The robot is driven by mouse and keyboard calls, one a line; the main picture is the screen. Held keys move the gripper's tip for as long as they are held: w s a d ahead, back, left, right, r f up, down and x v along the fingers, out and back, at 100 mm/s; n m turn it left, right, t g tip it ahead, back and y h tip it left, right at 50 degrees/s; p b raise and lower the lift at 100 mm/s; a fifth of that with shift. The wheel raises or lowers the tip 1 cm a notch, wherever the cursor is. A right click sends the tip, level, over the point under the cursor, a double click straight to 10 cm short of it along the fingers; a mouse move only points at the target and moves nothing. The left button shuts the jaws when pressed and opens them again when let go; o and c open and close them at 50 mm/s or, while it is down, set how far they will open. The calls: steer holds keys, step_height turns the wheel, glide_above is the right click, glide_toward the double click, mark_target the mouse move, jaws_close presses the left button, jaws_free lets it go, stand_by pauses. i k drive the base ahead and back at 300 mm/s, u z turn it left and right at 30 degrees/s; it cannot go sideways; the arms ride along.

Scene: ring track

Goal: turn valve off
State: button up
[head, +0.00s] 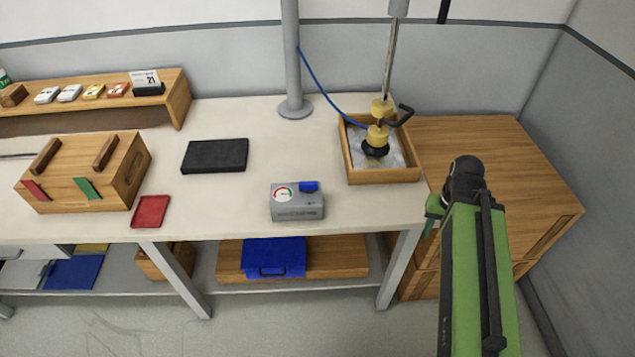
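A grey box (298,206) with a round red, white and green gauge (283,195) and a blue knob or handle (309,187) sits near the front edge of the white table. A yellow fitting (377,135) with a black lever (403,115) stands on a metal rod over a wooden tray (384,176) at the table's right end. I cannot tell which of the two is the valve. My green arm reaches up from the bottom right. My gripper (433,213) seems to be at its far end, right of both, touching neither; its fingers are not clear.
A grey post (291,60) rises behind the box, with a blue hose (325,85) running to the tray. A black pad (215,155), a red dish (151,211) and a wooden box (120,180) lie left. A wooden cabinet (500,165) stands right.

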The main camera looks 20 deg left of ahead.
mark_target(308, 187)
steer(key=z, duration=0.1)
steer(key=k, duration=1.5)
steer(key=u, duration=0.75)
steer(key=i, duration=1.25)
steer(key=u, duration=1.8)
